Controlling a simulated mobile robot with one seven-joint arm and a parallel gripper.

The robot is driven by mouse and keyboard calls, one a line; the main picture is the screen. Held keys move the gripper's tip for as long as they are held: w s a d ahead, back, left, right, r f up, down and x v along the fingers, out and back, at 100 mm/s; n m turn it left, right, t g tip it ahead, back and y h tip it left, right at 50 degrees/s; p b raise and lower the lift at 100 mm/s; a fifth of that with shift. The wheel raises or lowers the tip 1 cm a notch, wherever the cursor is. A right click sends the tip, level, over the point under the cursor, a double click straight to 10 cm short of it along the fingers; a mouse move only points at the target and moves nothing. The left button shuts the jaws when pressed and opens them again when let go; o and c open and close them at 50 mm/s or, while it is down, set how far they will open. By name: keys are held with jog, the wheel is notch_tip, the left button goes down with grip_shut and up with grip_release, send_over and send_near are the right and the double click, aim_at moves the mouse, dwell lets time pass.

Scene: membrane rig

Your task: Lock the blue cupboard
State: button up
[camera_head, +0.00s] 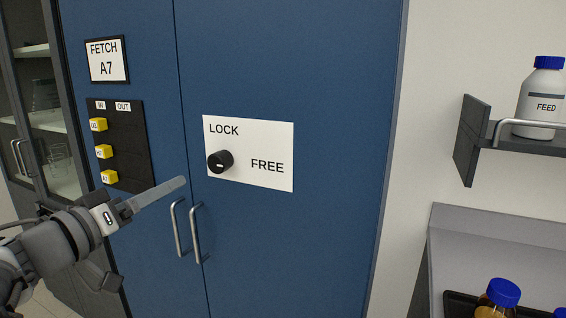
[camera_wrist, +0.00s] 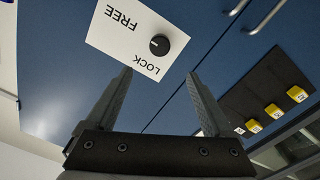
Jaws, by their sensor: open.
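The blue cupboard (camera_head: 290,60) has two closed doors with a vertical seam. A white plate (camera_head: 265,145) on its right door reads LOCK at the top and FREE at the right. A round black knob (camera_head: 220,161) sits at the plate's left, below LOCK. It has a small pale mark, whose pointing direction I cannot tell. The knob (camera_wrist: 159,45) also shows in the wrist view, beyond my fingertips and roughly between them. My gripper (camera_head: 178,184) is open and empty, left of and below the knob, apart from it.
Two vertical door handles (camera_head: 195,235) stand below the knob. A dark IN/OUT board (camera_head: 135,150) with yellow tags is on the left door, under a FETCH A7 sign (camera_head: 107,60). A shelf with a FEED bottle (camera_head: 541,100) is at the right. A glass-fronted cabinet (camera_head: 40,110) is at the left.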

aim_at(214, 164)
jog(key=x, duration=1.6)
jog(key=c, duration=1.4)
